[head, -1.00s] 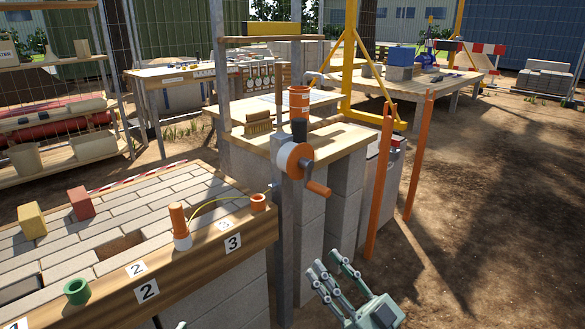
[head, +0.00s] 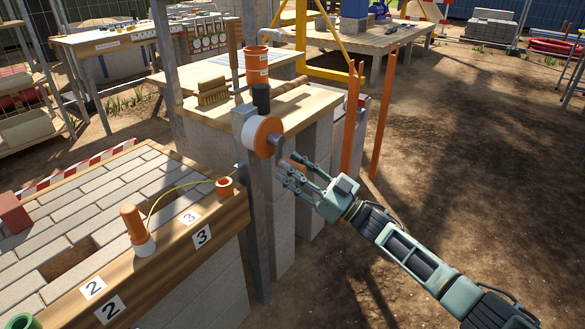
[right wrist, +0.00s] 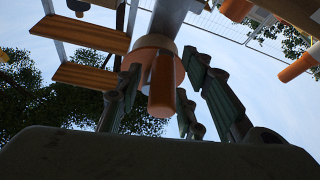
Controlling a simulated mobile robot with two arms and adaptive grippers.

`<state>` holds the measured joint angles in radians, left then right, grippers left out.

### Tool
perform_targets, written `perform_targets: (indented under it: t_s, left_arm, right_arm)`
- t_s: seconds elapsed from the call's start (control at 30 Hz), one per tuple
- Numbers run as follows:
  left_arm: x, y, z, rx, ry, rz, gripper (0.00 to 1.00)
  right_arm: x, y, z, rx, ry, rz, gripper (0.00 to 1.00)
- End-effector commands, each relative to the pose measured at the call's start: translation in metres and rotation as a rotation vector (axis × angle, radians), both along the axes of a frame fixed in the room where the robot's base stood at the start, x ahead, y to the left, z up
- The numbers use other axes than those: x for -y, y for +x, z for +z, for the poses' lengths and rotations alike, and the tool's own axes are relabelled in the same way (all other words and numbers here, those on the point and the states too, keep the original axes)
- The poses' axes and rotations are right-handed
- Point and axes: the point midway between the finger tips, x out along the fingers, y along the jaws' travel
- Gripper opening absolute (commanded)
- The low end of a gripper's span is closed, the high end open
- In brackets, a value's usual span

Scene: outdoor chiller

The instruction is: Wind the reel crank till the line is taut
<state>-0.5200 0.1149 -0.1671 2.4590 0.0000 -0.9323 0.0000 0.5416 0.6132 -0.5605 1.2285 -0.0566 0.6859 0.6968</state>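The reel (head: 267,137), an orange disc with a white drum, is mounted on a grey post. Its orange crank handle (head: 299,158) is partly hidden by my right gripper (head: 291,172). In the right wrist view the handle (right wrist: 162,88) lies between the spread fingers (right wrist: 155,100), with sky showing on both sides. My right gripper is open around or just beside it; I cannot tell whether they touch. My left gripper is not in view.
A brick-topped bench (head: 100,205) with numbered tags stands at the left. Behind the reel a wooden table (head: 290,103) carries a brush (head: 213,92) and an orange cup (head: 256,66). Orange stakes (head: 381,100) stand to the right. Bare ground lies open at the right.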

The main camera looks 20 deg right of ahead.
Motion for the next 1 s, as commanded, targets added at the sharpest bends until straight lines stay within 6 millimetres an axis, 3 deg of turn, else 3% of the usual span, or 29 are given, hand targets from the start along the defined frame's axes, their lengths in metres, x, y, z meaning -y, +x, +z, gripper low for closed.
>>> perform_targets:
  t_s: [0.33, 0.73, 1.0]
  left_arm:
    - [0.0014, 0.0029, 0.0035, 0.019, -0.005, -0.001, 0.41]
    - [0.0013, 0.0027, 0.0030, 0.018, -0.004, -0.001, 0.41]
    - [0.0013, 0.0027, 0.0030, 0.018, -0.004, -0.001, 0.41]
  right_arm:
    - [-0.0038, 0.0037, 0.0024, 0.001, -0.001, 0.000, 0.35]
    - [-0.0026, 0.0041, 0.0028, 0.000, 0.000, -0.002, 0.00]
    - [-0.0016, 0.0046, 0.0034, 0.001, 0.000, -0.004, 0.00]
